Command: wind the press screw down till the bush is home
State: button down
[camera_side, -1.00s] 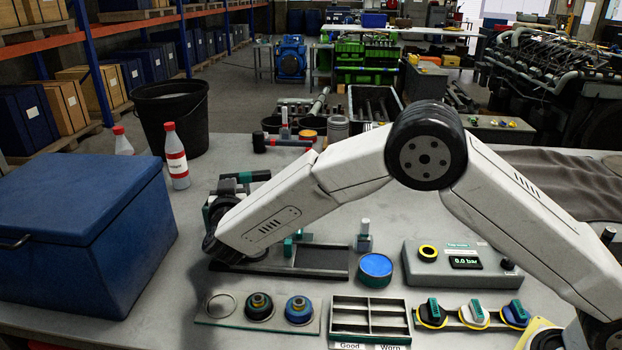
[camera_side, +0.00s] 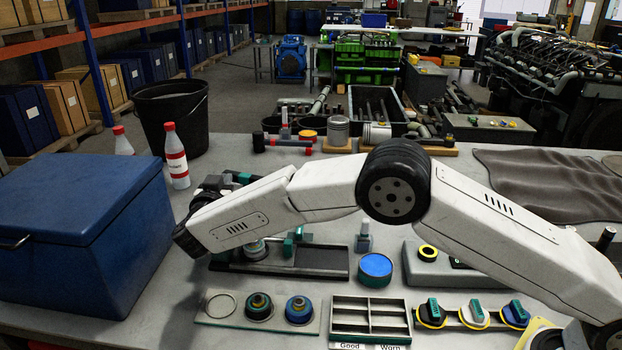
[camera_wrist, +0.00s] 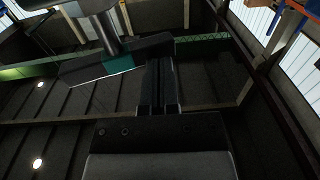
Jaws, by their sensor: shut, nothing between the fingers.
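In the side view the press stands behind my wrist, on a dark base plate (camera_side: 325,261). Part of its dark cross bar with a teal piece (camera_side: 243,178) shows above my forearm. A round metal part (camera_side: 255,250) shows below the forearm; I cannot tell whether it is the bush. In the wrist view a grey shaft (camera_wrist: 106,32) meets a dark bar with a teal middle (camera_wrist: 118,65). My gripper (camera_wrist: 159,66) is shut and empty, its fingertips close to the bar's right end; contact is unclear. The side view hides the fingers.
A blue chest (camera_side: 75,230) stands close left of my wrist. Ring-shaped parts sit on a plate (camera_side: 220,318) in front, beside a sorting tray (camera_side: 370,299). A blue-topped round tin (camera_side: 375,266) and a grey pressure box (camera_side: 425,272) stand to the right.

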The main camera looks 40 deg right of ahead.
aim_at(229, 171)
jog(key=shift+w+d+m+g+h, duration=0.1)
jog(key=shift+w+m+g+h, duration=0.1)
jog(key=shift+m+g+h, duration=0.35)
jog(key=shift+w+m+g+h, duration=0.15)
jog(key=shift+m+g+h, duration=0.3)
jog(key=shift+g, duration=0.1)
jog(key=shift+w+d, duration=0.2)
jog(key=shift+w, duration=0.15)
jog(key=shift+w+d, duration=0.45)
jog(key=shift+w, duration=0.15)
jog(key=shift+x, duration=0.9)
jog(key=shift+d, duration=0.25)
jog(key=shift+a, duration=0.1)
